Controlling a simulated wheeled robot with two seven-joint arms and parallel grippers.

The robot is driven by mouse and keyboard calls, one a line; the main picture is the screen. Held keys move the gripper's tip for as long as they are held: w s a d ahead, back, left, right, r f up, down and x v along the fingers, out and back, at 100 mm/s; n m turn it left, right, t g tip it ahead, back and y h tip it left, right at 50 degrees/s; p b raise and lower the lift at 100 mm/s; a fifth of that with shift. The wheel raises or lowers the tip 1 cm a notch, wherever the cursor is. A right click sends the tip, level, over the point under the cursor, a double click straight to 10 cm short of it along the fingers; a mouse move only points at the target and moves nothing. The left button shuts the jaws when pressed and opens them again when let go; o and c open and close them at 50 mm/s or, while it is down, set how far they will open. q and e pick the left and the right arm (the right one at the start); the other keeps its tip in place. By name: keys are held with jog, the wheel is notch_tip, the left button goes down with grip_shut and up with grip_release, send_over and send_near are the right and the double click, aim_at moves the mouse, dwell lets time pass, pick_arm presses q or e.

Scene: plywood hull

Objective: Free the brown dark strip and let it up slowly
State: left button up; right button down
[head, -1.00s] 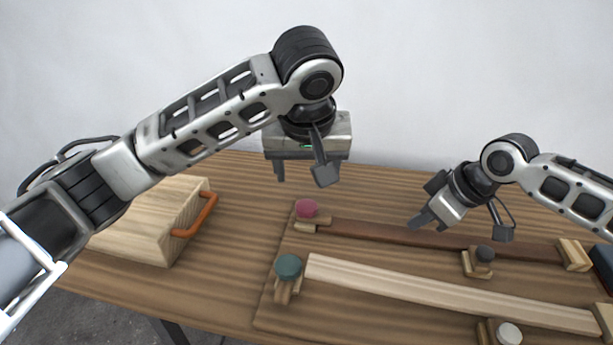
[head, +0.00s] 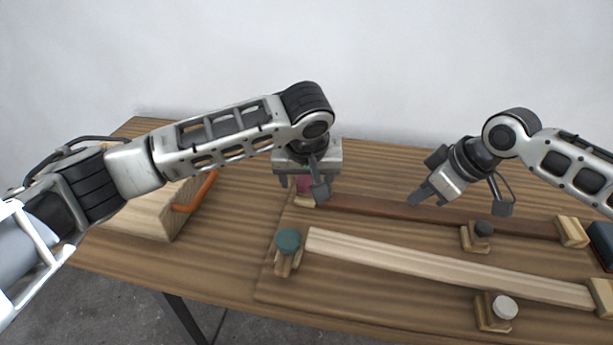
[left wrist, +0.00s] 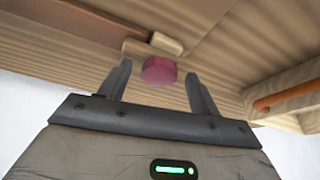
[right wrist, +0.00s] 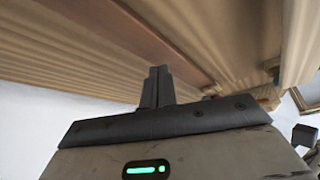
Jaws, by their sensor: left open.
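The dark brown strip (head: 375,209) runs along the back of the board, its left end by a clamp with a pink-red knob (head: 304,184). In the left wrist view the knob (left wrist: 159,71) shows between the fingertips of my open left gripper (left wrist: 160,72); contact is not visible. In the head view my left gripper (head: 300,188) partly hides the knob. My right gripper (head: 420,196) is over the strip's middle. Its fingers are together in the right wrist view (right wrist: 157,78), by the strip (right wrist: 165,35); I cannot tell whether they touch it.
A dark-grey-knobbed clamp (head: 483,230) stands at the brown strip's front edge. A pale strip (head: 440,272) lies in front, with a green-knobbed clamp (head: 288,242) and a white-knobbed clamp (head: 503,308). A wooden box with an orange handle (head: 196,193) stands left. A wooden end block (head: 572,232) is at right.

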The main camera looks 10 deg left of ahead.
pick_arm(q)
jog(key=c, duration=1.1)
jog(key=shift+o, duration=0.2)
pick_arm(e)
jog(key=shift+f, duration=0.25)
jog(key=shift+f, duration=0.5)
